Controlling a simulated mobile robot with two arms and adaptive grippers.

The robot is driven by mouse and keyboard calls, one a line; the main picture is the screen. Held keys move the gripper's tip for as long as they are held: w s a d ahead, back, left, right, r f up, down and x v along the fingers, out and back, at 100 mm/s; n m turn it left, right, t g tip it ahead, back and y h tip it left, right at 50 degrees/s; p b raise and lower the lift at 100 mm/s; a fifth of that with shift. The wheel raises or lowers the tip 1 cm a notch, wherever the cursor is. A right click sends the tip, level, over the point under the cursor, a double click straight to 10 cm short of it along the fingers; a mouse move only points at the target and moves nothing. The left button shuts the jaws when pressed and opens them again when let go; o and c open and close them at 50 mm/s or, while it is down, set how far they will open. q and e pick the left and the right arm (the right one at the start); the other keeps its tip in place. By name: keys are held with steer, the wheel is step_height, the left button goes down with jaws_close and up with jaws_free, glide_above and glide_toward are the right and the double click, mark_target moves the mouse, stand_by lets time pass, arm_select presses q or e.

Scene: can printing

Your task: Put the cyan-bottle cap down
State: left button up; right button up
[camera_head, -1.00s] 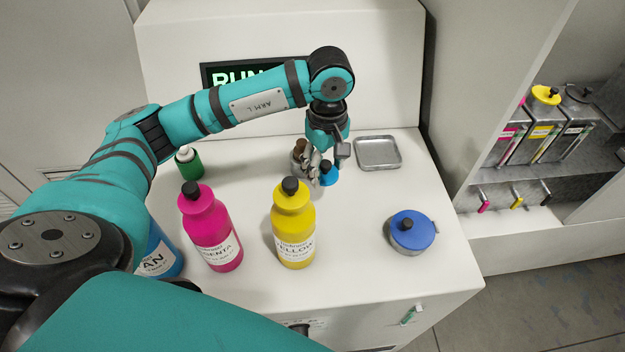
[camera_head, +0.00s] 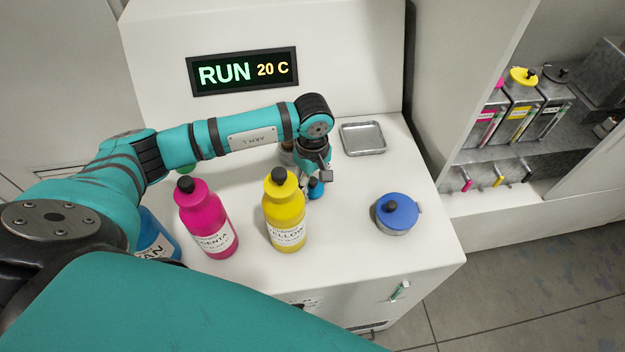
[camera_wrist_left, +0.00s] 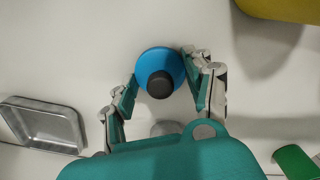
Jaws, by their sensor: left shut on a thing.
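The cyan-bottle cap (camera_head: 316,188) is a blue cone with a black knob. My left gripper (camera_wrist_left: 161,80) is shut on it, one finger on each side, as the left wrist view shows. In the head view the cap is low over the white worktop, just behind and right of the yellow bottle (camera_head: 285,222). I cannot tell whether the cap touches the surface. The cyan bottle (camera_head: 158,240) stands at the left, its top hidden behind my left arm. My right gripper is not in view.
A magenta bottle (camera_head: 207,222) stands left of the yellow one. A shallow metal tray (camera_head: 363,138) lies at the back right. A blue-lidded metal pot (camera_head: 397,212) stands at the right. A green bottle (camera_head: 187,169) is mostly hidden by my arm. The worktop between tray and pot is clear.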

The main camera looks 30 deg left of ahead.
mark_target(313, 180)
arm_select(q)
steer(key=shift+f, duration=0.2)
steer(key=o, duration=0.8)
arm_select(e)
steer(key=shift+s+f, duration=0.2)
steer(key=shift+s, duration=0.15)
arm_select(q)
steer(key=shift+r, duration=0.1)
steer(key=shift+r, duration=0.2)
step_height(313, 180, up, 10)
steer(key=b, duration=0.4)
steer(key=shift+r, duration=0.9)
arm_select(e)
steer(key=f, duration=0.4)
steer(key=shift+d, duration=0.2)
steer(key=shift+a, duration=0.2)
